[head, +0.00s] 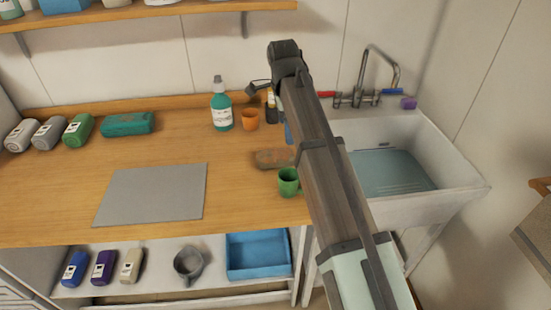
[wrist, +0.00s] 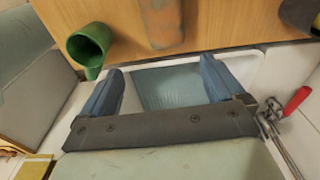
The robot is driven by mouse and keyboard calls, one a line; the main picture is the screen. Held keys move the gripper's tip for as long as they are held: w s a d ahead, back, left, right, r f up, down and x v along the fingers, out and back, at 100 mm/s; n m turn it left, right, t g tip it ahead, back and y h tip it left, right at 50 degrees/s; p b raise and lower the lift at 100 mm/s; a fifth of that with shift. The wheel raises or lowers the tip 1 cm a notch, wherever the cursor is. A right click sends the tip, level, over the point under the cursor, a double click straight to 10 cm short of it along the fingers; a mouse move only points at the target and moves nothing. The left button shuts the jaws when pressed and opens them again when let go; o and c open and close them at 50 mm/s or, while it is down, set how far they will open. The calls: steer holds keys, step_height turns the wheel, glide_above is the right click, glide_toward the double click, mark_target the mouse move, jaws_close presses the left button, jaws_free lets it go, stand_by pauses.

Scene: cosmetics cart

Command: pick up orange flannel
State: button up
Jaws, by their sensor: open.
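The orange flannel (head: 272,158) looks like a flat, folded, brownish-orange block on the wooden counter. It lies near the sink, just behind the green mug, and my arm hides its right end in the head view. In the wrist view the flannel (wrist: 162,22) is at the top, beyond my fingertips, and its upper end is cut off by the frame. My gripper (wrist: 163,68) is open with two blue fingers spread apart. Nothing is between them; the sink basin shows through the gap. In the head view my arm mostly hides the gripper.
A green mug (head: 289,182) stands close to the flannel; it also shows in the wrist view (wrist: 90,45). An orange cup (head: 250,119) and a teal bottle (head: 221,105) stand behind. The white sink (head: 455,180) is at right. A grey mat (head: 152,194) lies left on the counter.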

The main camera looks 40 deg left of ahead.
mark_target(275, 153)
steer(key=shift+g, duration=0.3)
steer(key=a+f, duration=0.1)
steer(key=f, duration=0.1)
steer(key=a+f, duration=0.1)
steer(key=f, duration=0.1)
steer(key=s+a+f, duration=0.1)
steer(key=f, duration=0.1)
steer(key=shift+f, duration=0.3)
steer(key=shift+s+f, duration=0.15)
steer(key=shift+f, duration=2.55)
steer(key=c, duration=1)
